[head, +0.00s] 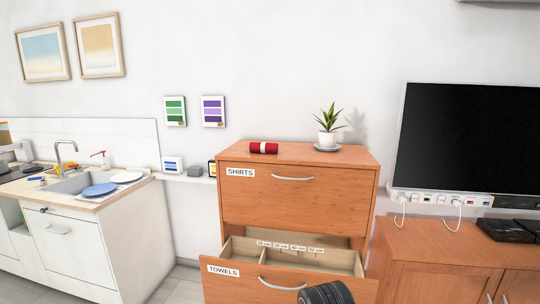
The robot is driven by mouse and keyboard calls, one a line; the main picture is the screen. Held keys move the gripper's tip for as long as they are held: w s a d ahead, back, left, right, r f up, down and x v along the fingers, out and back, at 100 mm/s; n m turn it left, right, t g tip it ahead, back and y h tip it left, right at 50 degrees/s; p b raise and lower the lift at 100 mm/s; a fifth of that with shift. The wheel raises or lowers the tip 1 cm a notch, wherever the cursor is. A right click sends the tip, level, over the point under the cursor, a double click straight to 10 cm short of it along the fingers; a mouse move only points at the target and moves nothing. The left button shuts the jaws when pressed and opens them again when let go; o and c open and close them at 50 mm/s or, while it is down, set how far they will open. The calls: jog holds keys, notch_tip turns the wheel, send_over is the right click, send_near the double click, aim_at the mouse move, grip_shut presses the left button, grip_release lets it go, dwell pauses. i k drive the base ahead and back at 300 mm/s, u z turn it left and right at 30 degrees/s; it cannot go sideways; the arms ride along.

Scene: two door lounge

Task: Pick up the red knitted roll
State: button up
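The red knitted roll (256,147) lies on its side on top of the wooden dresser (300,152), toward the left of the top. A dark rounded part of my own arm shows at the bottom edge in front of the dresser. My gripper's fingers do not show, so nothing is seen near the roll.
A potted plant (328,137) on a saucer stands right of the roll. The dresser's lower drawer, labelled TOWELS (224,271), is pulled open and juts forward; the SHIRTS drawer (270,197) is shut. A sink counter (100,192) is left, a TV cabinet (440,252) right.

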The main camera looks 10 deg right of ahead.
aim_at(259, 147)
jog(key=u, duration=1.4)
jog(key=i, duration=1.75)
jog(key=z, duration=0.35)
